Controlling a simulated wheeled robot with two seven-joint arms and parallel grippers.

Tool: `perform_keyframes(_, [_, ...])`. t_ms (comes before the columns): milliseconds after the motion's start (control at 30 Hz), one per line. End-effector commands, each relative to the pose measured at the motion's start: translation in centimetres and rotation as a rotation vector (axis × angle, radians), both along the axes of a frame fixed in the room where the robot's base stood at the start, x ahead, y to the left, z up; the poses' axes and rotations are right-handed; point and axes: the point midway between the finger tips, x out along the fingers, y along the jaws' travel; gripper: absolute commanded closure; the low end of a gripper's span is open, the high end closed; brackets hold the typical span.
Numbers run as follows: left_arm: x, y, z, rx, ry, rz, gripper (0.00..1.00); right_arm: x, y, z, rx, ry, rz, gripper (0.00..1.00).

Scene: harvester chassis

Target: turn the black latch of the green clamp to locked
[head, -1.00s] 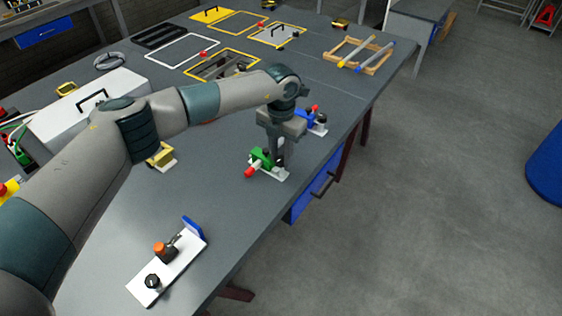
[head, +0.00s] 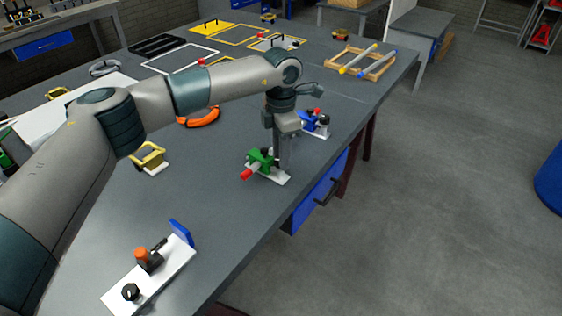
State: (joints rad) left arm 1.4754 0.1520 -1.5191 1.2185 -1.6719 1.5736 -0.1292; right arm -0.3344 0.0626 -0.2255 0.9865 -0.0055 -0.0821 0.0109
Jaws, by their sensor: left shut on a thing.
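The green clamp (head: 261,158) with a red tip (head: 247,174) sits on a white base plate (head: 273,176) near the table's right edge. My left gripper (head: 281,168) points straight down over the right part of this clamp. Its fingers look shut at the clamp's black latch, which they mostly hide. I cannot tell the latch's exact angle. My right gripper is not in view.
A blue clamp (head: 315,122) with a red tip stands just behind. A yellow clamp (head: 149,158) is to the left. A white plate (head: 152,278) with an orange knob lies in front. The grey table (head: 200,200) between is bare.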

Motion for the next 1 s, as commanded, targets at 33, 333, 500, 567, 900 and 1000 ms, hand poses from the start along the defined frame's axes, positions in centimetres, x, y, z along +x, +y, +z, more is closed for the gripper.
perform_keyframes(33, [0.1, 0.0, -0.3, -0.002, -0.004, -0.025, 0.95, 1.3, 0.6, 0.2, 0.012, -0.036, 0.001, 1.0])
perform_keyframes(333, [0.1, 0.0, -0.2, -0.002, -0.004, -0.191, 0.95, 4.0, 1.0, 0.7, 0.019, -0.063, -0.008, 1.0])
perform_keyframes(500, [0.1, 0.0, -0.3, -0.002, -0.005, -0.315, 0.95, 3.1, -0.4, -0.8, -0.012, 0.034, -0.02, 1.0])
perform_keyframes(567, [0.1, 0.0, -0.3, -0.001, -0.004, -0.369, 0.95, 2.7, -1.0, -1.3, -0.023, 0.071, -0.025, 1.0])
perform_keyframes(900, [0.1, 0.0, 0.0, -0.001, -0.004, -0.637, 0.95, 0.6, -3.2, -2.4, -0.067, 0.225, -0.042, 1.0])
perform_keyframes(1000, [0.1, 0.0, 0.0, 0.0, -0.003, -0.688, 0.95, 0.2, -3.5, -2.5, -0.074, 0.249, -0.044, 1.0])
